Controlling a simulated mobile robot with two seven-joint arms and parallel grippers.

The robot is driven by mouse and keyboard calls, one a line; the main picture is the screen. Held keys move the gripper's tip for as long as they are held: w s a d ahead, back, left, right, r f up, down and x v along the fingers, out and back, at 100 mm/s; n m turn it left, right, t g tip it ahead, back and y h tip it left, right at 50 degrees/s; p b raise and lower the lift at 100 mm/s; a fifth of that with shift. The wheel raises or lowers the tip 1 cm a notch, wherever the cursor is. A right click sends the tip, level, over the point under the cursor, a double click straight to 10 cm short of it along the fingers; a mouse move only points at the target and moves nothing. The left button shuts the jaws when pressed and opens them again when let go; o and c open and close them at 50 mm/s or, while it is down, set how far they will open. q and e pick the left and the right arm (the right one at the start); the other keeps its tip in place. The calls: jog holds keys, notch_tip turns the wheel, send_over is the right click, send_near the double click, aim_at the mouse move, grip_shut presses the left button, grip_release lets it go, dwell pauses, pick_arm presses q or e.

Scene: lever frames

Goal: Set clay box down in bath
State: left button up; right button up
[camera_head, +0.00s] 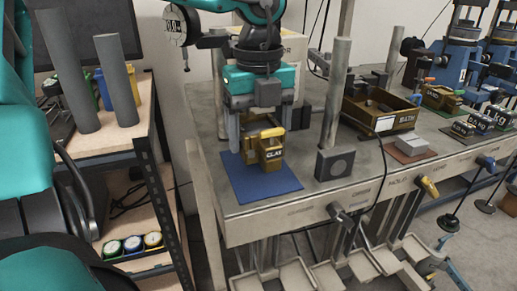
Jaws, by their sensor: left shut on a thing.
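The clay box (271,154) is a small yellow-brown box labelled CLAY. It is at the blue mat (262,181) near the left end of the grey bench. My left gripper (261,136) comes down over it from above and is shut on it. I cannot tell whether the box still touches the mat. The bath (386,124) is a brown, open-topped tray labelled BATH, farther back and to the right on the bench. Part of its inside shows. My right gripper is not in view.
A grey post (334,95) rises between the clay box and the bath. A pale block (415,143) lies before the bath. A sand box (440,98) and several weights (480,121) stand right.

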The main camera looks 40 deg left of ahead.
pick_arm(q)
jog(key=shift+r+p, duration=0.9)
jog(key=shift+r, duration=0.95)
jog(key=shift+d, duration=0.1)
